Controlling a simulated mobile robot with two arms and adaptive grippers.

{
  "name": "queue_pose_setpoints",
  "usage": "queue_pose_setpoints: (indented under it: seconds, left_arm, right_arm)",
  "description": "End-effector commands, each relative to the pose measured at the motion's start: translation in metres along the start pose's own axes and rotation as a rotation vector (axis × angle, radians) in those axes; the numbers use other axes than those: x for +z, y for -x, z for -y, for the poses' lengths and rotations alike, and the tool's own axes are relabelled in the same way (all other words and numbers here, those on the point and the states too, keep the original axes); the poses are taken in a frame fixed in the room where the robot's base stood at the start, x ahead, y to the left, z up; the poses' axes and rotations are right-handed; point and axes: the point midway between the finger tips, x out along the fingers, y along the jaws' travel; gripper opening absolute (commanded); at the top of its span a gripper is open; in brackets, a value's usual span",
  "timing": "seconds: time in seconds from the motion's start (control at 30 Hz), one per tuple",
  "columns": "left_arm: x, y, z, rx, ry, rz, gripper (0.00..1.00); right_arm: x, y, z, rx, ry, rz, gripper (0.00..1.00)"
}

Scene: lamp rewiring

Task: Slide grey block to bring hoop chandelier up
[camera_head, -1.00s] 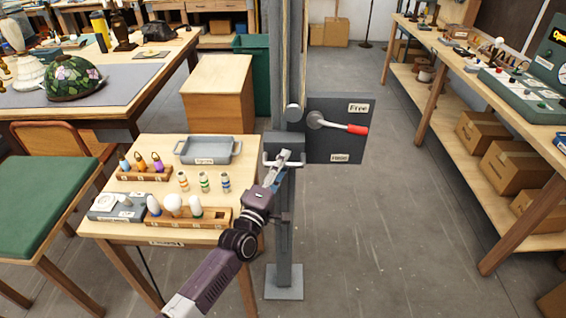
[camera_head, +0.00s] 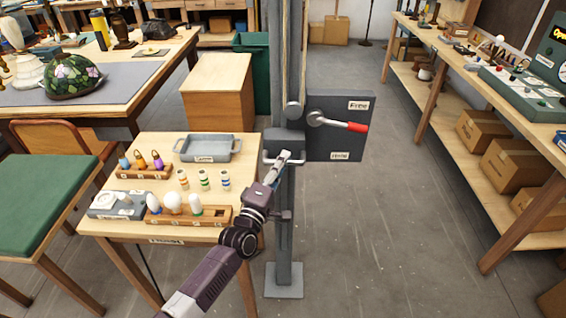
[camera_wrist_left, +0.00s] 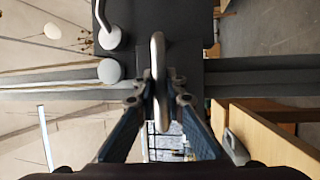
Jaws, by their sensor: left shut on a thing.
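The grey block (camera_head: 284,138) sits on the upright grey post, with a pale metal bar handle (camera_head: 268,161) on its near side. My left gripper (camera_head: 284,157) is at this handle, shut on it. In the left wrist view the handle (camera_wrist_left: 158,80) stands between the fingertips of the left gripper (camera_wrist_left: 158,92), with the dark block behind it. I cannot make out the hoop chandelier for sure. My right gripper is not in view.
The grey post (camera_head: 284,230) stands on a small floor plate. A dark panel (camera_head: 340,142) beside it carries a red-tipped lever (camera_head: 357,128) and a "Free" label. A low wooden table (camera_head: 120,220) with a tray, bulbs and sockets is close on the left. Floor to the right is clear.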

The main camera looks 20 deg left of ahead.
Motion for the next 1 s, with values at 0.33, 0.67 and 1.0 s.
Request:
queue_pose_setpoints:
  seconds: [0.33,0.67,1.0]
  left_arm:
    - [0.006,0.013,0.064,-0.023,0.001,0.006,0.0]
    - [0.009,0.021,0.112,-0.014,0.0,0.004,0.0]
    - [0.011,0.026,0.143,-0.006,0.0,0.002,0.0]
  right_arm:
    - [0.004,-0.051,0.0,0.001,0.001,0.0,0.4]
    - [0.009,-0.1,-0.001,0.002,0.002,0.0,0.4]
    - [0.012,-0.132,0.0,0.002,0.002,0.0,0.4]
